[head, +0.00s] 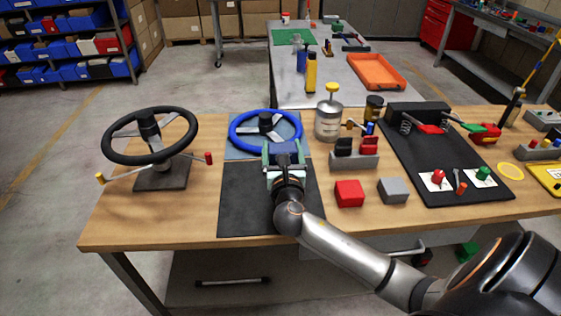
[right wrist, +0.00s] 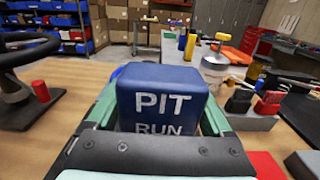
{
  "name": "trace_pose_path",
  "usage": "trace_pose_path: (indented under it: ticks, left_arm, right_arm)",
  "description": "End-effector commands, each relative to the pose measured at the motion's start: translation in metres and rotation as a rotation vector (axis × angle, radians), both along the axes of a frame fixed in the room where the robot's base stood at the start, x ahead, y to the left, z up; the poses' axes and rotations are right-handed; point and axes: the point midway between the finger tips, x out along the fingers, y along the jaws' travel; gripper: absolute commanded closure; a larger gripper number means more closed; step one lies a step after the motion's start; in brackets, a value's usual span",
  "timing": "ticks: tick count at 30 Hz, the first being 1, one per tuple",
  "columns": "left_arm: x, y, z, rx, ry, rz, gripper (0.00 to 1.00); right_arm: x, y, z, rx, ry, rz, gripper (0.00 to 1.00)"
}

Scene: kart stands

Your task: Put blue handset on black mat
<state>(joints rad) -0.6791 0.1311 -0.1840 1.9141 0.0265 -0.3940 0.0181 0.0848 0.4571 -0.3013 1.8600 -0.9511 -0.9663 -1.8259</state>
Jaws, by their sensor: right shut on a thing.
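The blue handset, a blue block lettered PIT RUN (right wrist: 163,98), sits between the fingers of my right gripper (head: 284,158). The gripper is shut on it; in the head view only a little dark blue shows between the fingers. The black mat (head: 242,207) lies flat at the front edge of the wooden table, and its top is partly hidden by my right gripper and wrist. The gripper is over the mat's far part, near a blue mat (head: 236,150). I cannot tell whether the handset touches anything below. My left gripper is not in view.
A blue steering wheel (head: 236,143) stands just behind the gripper. A black steering wheel (head: 108,150) is at left. A grey switch stand (head: 354,161), red block (head: 349,193) and grey block (head: 394,190) are to the right. The black mat's left part is clear.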

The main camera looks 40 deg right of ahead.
Motion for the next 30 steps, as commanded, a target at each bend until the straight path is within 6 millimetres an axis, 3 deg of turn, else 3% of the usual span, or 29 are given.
trace_pose_path:
  ticks: [5, 12, 25, 26, 30]
  left_arm:
    - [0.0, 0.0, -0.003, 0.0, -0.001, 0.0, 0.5]
    - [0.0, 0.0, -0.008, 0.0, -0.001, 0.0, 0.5]
    - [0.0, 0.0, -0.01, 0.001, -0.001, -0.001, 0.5]
    - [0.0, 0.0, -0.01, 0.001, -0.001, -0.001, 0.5]
    - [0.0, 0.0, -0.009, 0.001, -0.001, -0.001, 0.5]
  right_arm:
    - [0.008, -0.003, -0.009, -0.001, -0.003, 0.0, 0.89]
    - [0.01, -0.004, -0.04, -0.001, 0.0, 0.0, 0.89]
    - [0.01, -0.004, -0.046, 0.0, -0.002, 0.001, 0.89]
    - [0.01, -0.004, -0.046, 0.0, 0.0, 0.001, 0.12]
    - [0.01, -0.004, -0.046, 0.0, 0.0, 0.001, 0.0]
